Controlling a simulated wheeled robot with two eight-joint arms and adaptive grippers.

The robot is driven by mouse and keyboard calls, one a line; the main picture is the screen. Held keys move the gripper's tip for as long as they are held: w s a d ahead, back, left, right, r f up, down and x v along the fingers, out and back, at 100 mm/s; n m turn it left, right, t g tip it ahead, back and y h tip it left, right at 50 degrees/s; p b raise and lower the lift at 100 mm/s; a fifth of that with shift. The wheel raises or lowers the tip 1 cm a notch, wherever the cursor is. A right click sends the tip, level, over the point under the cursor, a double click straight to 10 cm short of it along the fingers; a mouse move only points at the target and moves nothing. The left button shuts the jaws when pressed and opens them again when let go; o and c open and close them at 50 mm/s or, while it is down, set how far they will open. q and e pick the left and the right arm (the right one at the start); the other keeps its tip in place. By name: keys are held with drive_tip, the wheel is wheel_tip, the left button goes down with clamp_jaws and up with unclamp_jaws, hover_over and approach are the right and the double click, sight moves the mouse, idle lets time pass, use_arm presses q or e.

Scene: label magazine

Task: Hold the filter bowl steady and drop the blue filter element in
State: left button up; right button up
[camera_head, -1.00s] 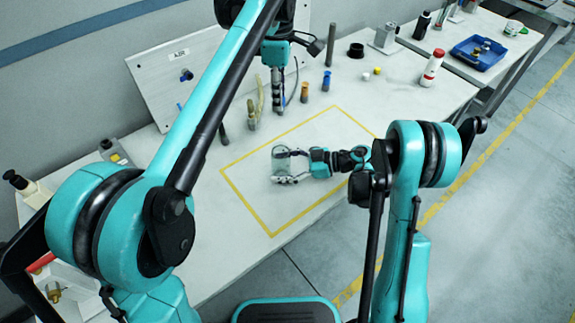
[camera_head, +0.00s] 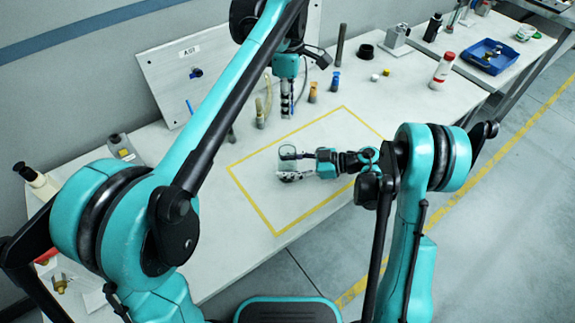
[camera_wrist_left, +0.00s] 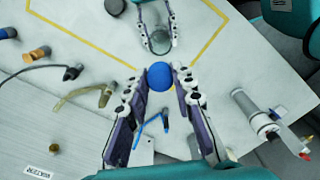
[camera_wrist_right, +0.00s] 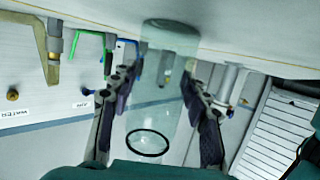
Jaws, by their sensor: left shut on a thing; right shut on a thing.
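The blue filter element (camera_wrist_left: 159,78) shows as a round blue end between the fingers of my left gripper (camera_wrist_left: 158,88). My left gripper (camera_head: 287,103) points down above the table, behind the bowl in the head view, and is shut on the element. The clear filter bowl (camera_head: 287,152) is over the yellow-outlined area, with my right gripper (camera_head: 292,168) shut around it. In the right wrist view the clear bowl (camera_wrist_right: 160,85) stands between the fingers, with a dark ring at one end. In the left wrist view the bowl (camera_wrist_left: 160,42) is apart from the element.
A yellow outline (camera_head: 345,108) marks a mostly bare table area. Hoses (camera_head: 262,108) and small fittings (camera_head: 313,91) stand behind it. A slanted panel (camera_head: 165,75) rises at the back left. A white and red bottle (camera_head: 443,70) and blue tray (camera_head: 488,56) are on the right.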

use_arm(q)
wheel_tip(320, 180, down, 10)
drive_tip(key=shift+f, duration=0.15)
idle(1.1)
drive_tip(key=o, duration=0.9)
wheel_tip(320, 180, up, 12)
drive_tip(key=shift+r, duration=0.1)
